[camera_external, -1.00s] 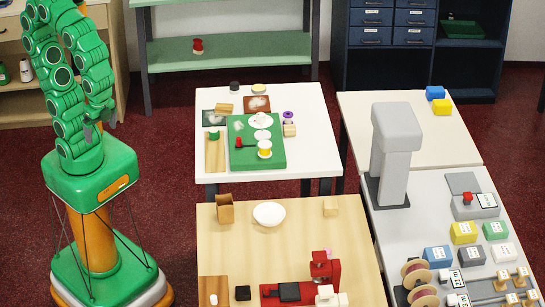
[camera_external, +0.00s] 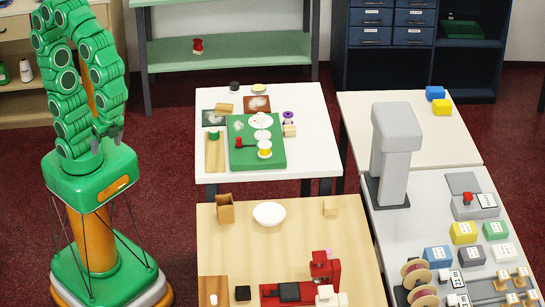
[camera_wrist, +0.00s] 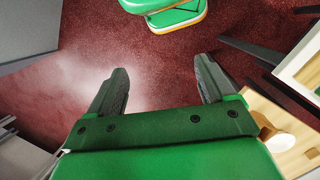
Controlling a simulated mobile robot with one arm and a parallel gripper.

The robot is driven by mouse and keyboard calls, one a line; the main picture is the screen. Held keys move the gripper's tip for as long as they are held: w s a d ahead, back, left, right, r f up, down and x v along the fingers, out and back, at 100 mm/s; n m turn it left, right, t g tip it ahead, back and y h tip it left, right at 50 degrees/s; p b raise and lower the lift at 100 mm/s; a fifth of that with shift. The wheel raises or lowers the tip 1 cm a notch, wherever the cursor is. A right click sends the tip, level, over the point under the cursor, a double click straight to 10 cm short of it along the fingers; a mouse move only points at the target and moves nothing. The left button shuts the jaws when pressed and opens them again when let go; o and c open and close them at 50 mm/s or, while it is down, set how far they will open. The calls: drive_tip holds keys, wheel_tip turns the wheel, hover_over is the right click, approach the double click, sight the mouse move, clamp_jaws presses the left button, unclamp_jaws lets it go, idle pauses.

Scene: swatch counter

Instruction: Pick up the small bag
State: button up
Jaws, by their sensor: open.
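A small brown, open-topped, bag-like thing (camera_external: 226,210) stands upright at the back left of the wooden table (camera_external: 300,240) in the external view. It looks like the small bag, but it is too small to be sure. My gripper (camera_external: 115,134) is above my own base at the left, pointing down, well apart from that table. In the wrist view my gripper (camera_wrist: 160,68) has its two fingers spread, with only dark red floor between them. A tan thing (camera_wrist: 277,138) shows at the right edge on a wooden surface; I cannot tell whether it is the bag.
A white bowl (camera_external: 269,214) stands right of the bag, and a small wooden block (camera_external: 330,207) lies farther right. A red machine (camera_external: 325,270) is at the table's front. A white table (camera_external: 310,150) stands behind, and a grey counter (camera_external: 410,225) to the right. Red floor lies between my base and the tables.

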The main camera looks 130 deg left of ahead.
drive_tip(key=w+d+f+n+h, duration=0.3)
drive_tip(key=w+f+n+h, duration=0.15)
drive_tip(key=w, duration=0.55)
drive_tip(key=w+a+f+n+t+h, duration=0.3)
drive_tip(key=w+a+n+t+h, duration=0.15)
drive_tip(key=w+n, duration=0.45)
drive_tip(key=n+t+y, duration=0.1)
drive_tip(key=n+t, duration=0.8)
drive_tip(key=n, duration=0.7)
approach(226, 215)
drive_tip(key=shift+x, duration=3.8)
drive_tip(key=shift+c, duration=0.2)
drive_tip(key=c, duration=1)
